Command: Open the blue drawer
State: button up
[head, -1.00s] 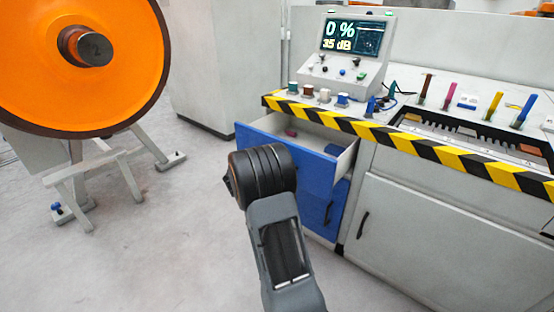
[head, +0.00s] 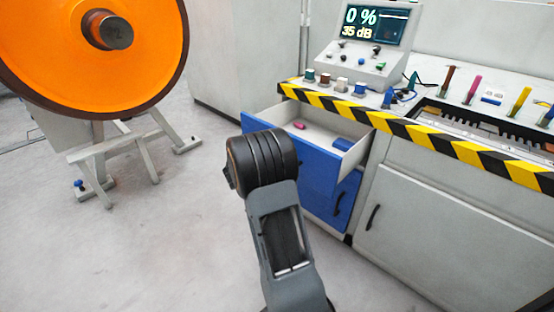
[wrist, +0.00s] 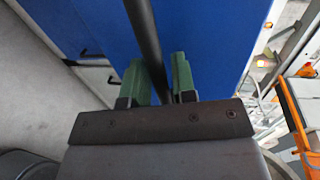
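The blue drawer (head: 317,172) is the top one in the grey bench and stands open in the head view. Its pale inside shows a small pink object and a blue cylinder. In the wrist view the blue drawer front (wrist: 207,40) fills the middle, crossed by a dark bar handle (wrist: 146,38). My gripper (wrist: 158,75) has its two green fingers on either side of this bar, closed in around it. In the head view my dark arm hides the handle and the fingers.
A second blue drawer (head: 343,203) sits below, shut. A grey cabinet door (head: 430,225) is to its right. The worktop with a striped edge (head: 400,133) carries a display console (head: 362,45). An orange wheel (head: 60,55) on a stand is at left.

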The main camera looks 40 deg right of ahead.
jog(key=shift+o, duration=1.2)
jog(key=p+v, duration=0.3)
jog(key=v, duration=1)
jog(key=shift+a+p, duration=0.4)
jog(key=shift+r, duration=0.1)
